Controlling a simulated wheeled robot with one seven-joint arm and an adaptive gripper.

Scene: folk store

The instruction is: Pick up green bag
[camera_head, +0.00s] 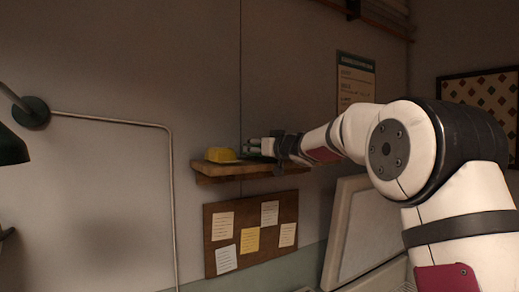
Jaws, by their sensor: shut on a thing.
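My gripper (251,149) is at the end of my outstretched arm, over the right part of a small wooden wall shelf (222,171). It is shut on a small dark green thing, most likely the green bag (250,156), at shelf height. The bag is mostly hidden by the fingers and too small to make out clearly. I cannot tell whether it still touches the shelf. A yellow object (221,155) lies on the shelf just left of my gripper.
A cork board (235,265) with several notes hangs below the shelf. A green lamp (12,146) and a bent metal pipe (170,200) are at the left. A pale panel (352,225) stands at lower right. A poster (356,82) hangs above my arm.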

